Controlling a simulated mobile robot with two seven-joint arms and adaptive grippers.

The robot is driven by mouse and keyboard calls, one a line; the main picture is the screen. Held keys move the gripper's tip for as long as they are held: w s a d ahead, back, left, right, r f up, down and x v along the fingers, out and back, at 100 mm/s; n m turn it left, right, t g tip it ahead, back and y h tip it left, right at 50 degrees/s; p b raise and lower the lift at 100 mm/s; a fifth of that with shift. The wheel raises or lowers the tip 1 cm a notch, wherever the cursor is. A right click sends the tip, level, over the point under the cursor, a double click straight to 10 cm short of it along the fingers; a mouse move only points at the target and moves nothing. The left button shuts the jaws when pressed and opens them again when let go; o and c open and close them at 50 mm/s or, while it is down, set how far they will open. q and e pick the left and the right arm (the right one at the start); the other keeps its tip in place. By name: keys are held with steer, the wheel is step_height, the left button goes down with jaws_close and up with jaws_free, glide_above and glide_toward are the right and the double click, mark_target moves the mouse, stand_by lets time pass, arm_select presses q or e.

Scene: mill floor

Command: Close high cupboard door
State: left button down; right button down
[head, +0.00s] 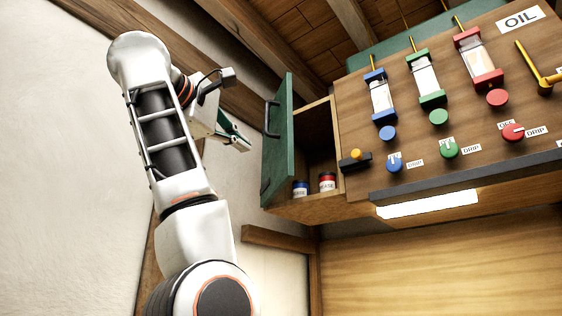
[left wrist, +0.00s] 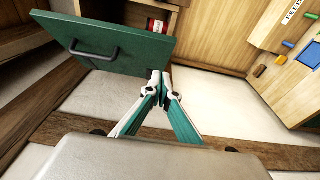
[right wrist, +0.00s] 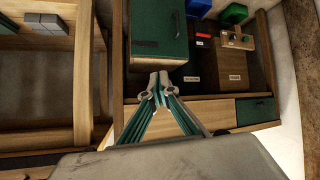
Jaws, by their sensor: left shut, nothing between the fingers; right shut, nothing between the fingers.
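The green cupboard door (head: 277,145) stands open at the left of the wooden cupboard (head: 320,208), swung out, with a dark handle (head: 271,118) on its outer face. In the left wrist view the door (left wrist: 125,58) fills the upper left, its handle across it. My left gripper (head: 246,144) is shut and empty, just left of the door. In the left wrist view its fingertips (left wrist: 160,77) are by the door's lower right corner; I cannot tell whether they touch. My right gripper (right wrist: 158,80) is shut and empty, seen only in the right wrist view.
Cans (head: 327,182) stand inside the cupboard. To its right is an oil panel (head: 355,130) with coloured knobs and sight glasses. In the right wrist view, a green cabinet front (right wrist: 158,28) and a wooden shelf lie beyond my gripper.

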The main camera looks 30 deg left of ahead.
arm_select(q)
steer(key=p, duration=0.2)
glide_toward(285, 168)
steer(key=w+a, duration=0.2)
steer(key=a, duration=0.1)
steer(key=w+d, duration=0.1)
steer(key=w+p, duration=0.1)
steer(key=shift+w+d+r, duration=0.15)
steer(key=shift+w+d, duration=0.6)
steer(key=shift+w, duration=0.05)
steer(key=shift+w+p, duration=0.15)
steer(key=shift+p, duration=0.2)
